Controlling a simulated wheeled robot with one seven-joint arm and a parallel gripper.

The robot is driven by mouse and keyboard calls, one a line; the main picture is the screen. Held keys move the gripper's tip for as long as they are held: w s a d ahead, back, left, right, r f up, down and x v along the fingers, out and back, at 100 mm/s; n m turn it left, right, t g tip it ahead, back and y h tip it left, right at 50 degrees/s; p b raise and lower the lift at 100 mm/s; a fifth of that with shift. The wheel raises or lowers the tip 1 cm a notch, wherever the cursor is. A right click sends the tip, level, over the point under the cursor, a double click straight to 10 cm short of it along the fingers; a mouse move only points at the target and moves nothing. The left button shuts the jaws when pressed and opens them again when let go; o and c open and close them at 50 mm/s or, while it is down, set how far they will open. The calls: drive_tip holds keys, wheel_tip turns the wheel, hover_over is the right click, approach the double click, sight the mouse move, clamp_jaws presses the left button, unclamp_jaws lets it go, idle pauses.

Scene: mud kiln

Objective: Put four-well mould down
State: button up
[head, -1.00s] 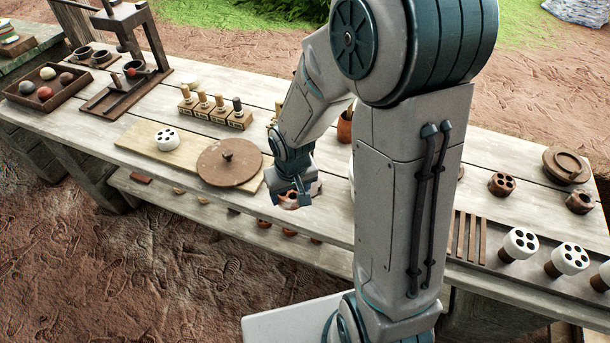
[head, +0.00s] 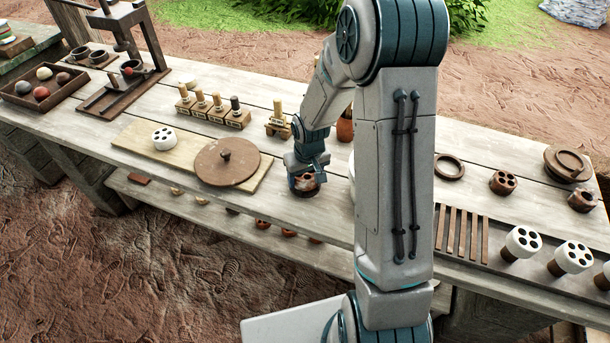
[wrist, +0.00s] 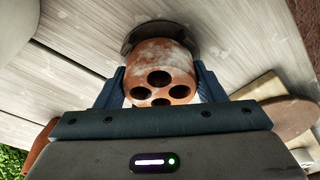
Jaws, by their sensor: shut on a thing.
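The four-well mould (wrist: 160,72) is a reddish-brown clay block with pale dusty patches and four dark round holes facing the wrist camera. My gripper (head: 307,172) is shut on it, with one blue finger on each side. In the head view the mould (head: 305,188) shows small and dark under the gripper, over the front part of the bench right of the wooden disc. In the wrist view a dark round ring or disc (wrist: 135,38) lies behind the mould on the planks. I cannot tell whether the mould touches it.
A round wooden disc with a knob (head: 227,165) and a white holed piece (head: 165,138) lie on a board to the left. Stamps (head: 215,107) stand behind. A reddish cup (head: 345,130) is behind my gripper. Dark slats (head: 462,232) and white-topped holed pieces (head: 522,241) are to the right.

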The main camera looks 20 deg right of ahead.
drive_tip(key=shift+f, duration=0.25)
drive_tip(key=o, duration=1.6)
drive_tip(key=shift+r, duration=0.1)
